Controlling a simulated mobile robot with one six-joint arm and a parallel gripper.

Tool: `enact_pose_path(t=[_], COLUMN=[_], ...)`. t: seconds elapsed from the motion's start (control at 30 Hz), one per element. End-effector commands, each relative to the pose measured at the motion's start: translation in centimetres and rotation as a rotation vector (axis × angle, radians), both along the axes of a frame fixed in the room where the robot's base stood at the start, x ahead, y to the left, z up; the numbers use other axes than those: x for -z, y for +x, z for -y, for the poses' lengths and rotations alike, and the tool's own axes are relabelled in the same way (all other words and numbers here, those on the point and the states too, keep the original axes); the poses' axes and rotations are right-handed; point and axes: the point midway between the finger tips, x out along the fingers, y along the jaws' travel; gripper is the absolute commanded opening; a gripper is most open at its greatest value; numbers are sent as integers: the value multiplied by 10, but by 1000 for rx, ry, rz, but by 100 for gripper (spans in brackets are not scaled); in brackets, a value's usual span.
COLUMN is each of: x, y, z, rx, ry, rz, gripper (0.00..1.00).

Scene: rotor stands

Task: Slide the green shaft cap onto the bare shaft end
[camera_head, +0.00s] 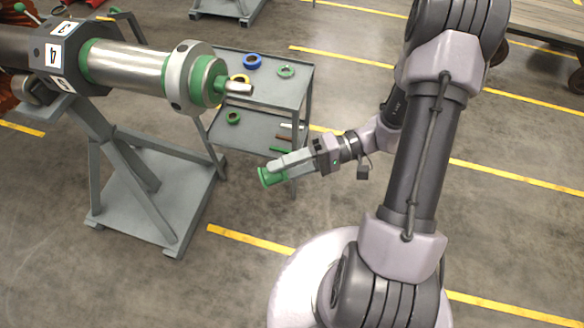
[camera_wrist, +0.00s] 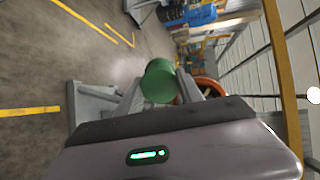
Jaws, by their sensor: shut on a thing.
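My gripper (camera_head: 280,167) is shut on the green shaft cap (camera_head: 267,178), which sticks out past the fingertips at the lower left. In the wrist view the cap (camera_wrist: 158,82) sits between the two grey fingers. The bare shaft end (camera_head: 239,88) is a short shiny metal stub pointing right from the rotor (camera_head: 130,66), with a green ring and a grey collar (camera_head: 182,78) behind it. The cap is apart from the stub, below it and a little to the right in the head view. The shaft end cannot be made out in the wrist view.
The rotor rests on a grey stand (camera_head: 150,212). A grey two-shelf cart (camera_head: 305,88) behind the shaft carries a blue ring (camera_head: 252,61), green rings and other small parts. An orange object (camera_wrist: 206,86) shows beyond the cap. Open floor lies between stand and my base.

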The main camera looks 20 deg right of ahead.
Motion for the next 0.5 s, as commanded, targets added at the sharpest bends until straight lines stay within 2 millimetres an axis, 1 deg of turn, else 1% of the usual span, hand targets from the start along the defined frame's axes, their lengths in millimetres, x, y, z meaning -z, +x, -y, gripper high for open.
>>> enact_pose_path(t=[0.03, 0.17, 0.3, 0.4, 0.5], x=[-12, -39, -67, -83, -94], y=[6, 28, 54, 70, 81], z=[1, 9, 31, 52, 70], rx=[42, 176, 334, 442, 527], ry=[18, 69, 114, 140, 157], rz=[1, 11, 27, 40, 52], gripper=[15, 15, 15, 15, 15])
